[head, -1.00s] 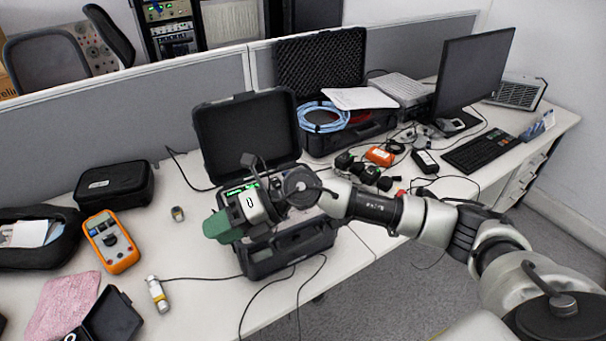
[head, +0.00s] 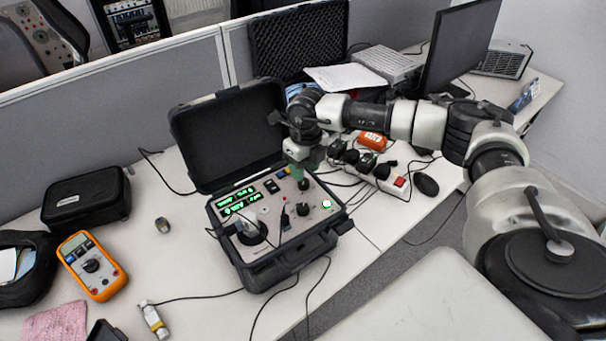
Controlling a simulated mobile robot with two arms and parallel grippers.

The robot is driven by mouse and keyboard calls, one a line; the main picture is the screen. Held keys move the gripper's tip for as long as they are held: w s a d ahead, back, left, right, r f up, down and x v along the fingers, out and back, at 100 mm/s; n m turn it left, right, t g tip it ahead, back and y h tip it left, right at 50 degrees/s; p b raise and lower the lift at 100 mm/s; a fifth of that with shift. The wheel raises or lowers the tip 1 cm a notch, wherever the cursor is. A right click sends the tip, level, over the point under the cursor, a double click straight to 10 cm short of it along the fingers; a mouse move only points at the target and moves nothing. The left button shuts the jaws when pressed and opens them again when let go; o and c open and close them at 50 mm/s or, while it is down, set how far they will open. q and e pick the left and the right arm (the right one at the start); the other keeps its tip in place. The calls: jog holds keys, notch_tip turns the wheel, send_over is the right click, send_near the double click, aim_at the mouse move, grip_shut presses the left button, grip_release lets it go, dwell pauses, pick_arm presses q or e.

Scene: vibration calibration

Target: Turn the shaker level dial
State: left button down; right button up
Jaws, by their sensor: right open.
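The portable shaker unit (head: 272,252) stands open on the desk, its black lid (head: 228,135) raised at the back. Its grey panel has lit green displays (head: 236,198), a round black shaker head (head: 251,231) at the left and a small black knob (head: 302,209), which looks like the level dial, at the right. My right gripper (head: 302,178) has green fingers and points down over the back right of the panel, behind the dial and apart from it. It is open and holds nothing that I can see. My left gripper is out of view.
An orange multimeter (head: 92,265) and a black pouch (head: 86,197) lie left of the case. A white power strip (head: 385,178) with black plugs and an orange box (head: 372,141) are at the right. Cables run along the desk front. A second foam-lined case (head: 297,42) stands behind.

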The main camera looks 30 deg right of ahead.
aim_at(304, 184)
notch_tip(304, 184, down, 4)
jog(key=shift+a+r, duration=0.1)
jog(key=shift+r, duration=0.05)
jog(key=shift+c, duration=0.7)
jog(key=c, duration=0.5)
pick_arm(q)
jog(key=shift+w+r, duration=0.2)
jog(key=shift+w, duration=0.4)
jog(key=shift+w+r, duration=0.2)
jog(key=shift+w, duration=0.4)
pick_arm(e)
jog(key=shift+m, duration=0.3)
